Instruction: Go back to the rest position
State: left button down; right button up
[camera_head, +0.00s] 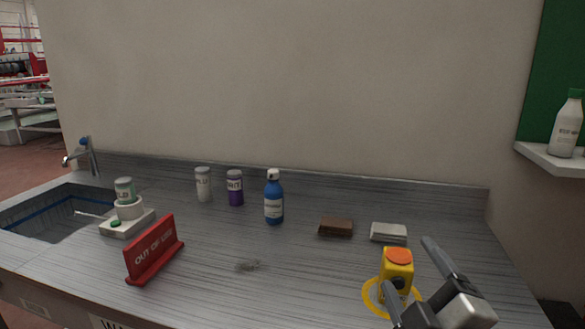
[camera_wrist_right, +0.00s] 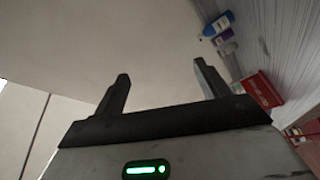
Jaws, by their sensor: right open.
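My right gripper (camera_head: 416,281) is at the lower right of the head view, over the front right of the counter. Its two dark fingers are spread apart with nothing between them. In the right wrist view my right gripper (camera_wrist_right: 160,82) is also open and empty, facing the pale wall. It is close to a yellow bottle with an orange cap (camera_head: 397,272) in the head view; whether they touch I cannot tell. My left gripper is in neither view.
The grey counter (camera_head: 300,280) holds a red sign (camera_head: 155,250), blue bottle (camera_head: 274,200), purple bottle (camera_head: 235,188), white bottle (camera_head: 203,184), brown block (camera_head: 335,227) and white block (camera_head: 388,232). A sink (camera_head: 50,215) is at left. A shelf (camera_head: 550,158) juts out at right.

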jog(key=s+d+f+m+g+h, duration=0.1)
jog(key=s+d+f+m+g, duration=0.2)
jog(key=f, duration=0.5)
jog(key=s+d+f+m+g+h, duration=0.1)
jog(key=s+f+m+g, duration=0.35)
jog(key=f, duration=0.35)
jog(key=s+f+m+g, duration=0.4)
jog(key=s+f+g, duration=0.45)
jog(key=s, duration=0.45)
jog(key=w+a+f+t+y, duration=0.3)
jog(key=w+a+f+t, duration=0.2)
jog(key=w+f+t, duration=0.2)
jog(key=shift+a+f, duration=0.35)
jog(key=shift+f, duration=0.1)
